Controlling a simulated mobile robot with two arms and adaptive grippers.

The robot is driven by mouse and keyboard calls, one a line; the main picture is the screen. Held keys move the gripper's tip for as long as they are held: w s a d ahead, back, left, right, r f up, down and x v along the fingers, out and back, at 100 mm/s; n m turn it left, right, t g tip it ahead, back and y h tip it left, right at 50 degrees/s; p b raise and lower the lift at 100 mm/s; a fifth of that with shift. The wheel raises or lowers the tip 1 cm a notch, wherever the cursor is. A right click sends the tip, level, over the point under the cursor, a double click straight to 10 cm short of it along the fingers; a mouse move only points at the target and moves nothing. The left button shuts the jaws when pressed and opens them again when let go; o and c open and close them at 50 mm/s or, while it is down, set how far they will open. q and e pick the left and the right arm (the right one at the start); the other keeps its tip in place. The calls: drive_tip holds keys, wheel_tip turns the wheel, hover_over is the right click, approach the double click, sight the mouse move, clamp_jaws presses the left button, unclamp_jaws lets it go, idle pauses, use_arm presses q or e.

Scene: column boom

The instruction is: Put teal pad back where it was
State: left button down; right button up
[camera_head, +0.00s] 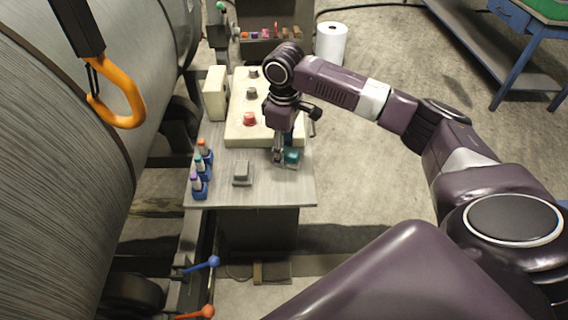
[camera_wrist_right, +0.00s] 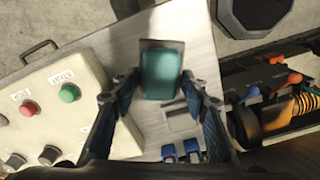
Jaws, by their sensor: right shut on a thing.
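The teal pad (camera_head: 292,156) is at the right side of the grey table top (camera_head: 270,190), near the cream control box. My right gripper (camera_head: 280,156) reaches down over it from above. In the right wrist view the teal pad (camera_wrist_right: 160,73) lies between the two fingers of my right gripper (camera_wrist_right: 158,84), which is shut on it. A darker grey square shows around and behind the pad. Whether the pad touches that square I cannot tell. My left gripper is not in view.
The cream control box (camera_head: 245,125) with a red button stands behind. An orange hook (camera_head: 117,108) hangs by the large metal cylinder (camera_head: 60,190).

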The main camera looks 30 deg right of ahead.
sight(284, 174)
wheel_tip(284, 174, down, 6)
drive_tip(key=shift+f+p, duration=0.25)
drive_tip(key=shift+p, duration=0.15)
drive_tip(key=shift+a, duration=0.1)
drive_tip(key=o, duration=1)
drive_tip(key=shift+r, duration=0.1)
wheel_tip(284, 174, up, 12)
drive_tip(key=shift+f+b, duration=0.1)
drive_tip(key=shift+b, duration=1.1)
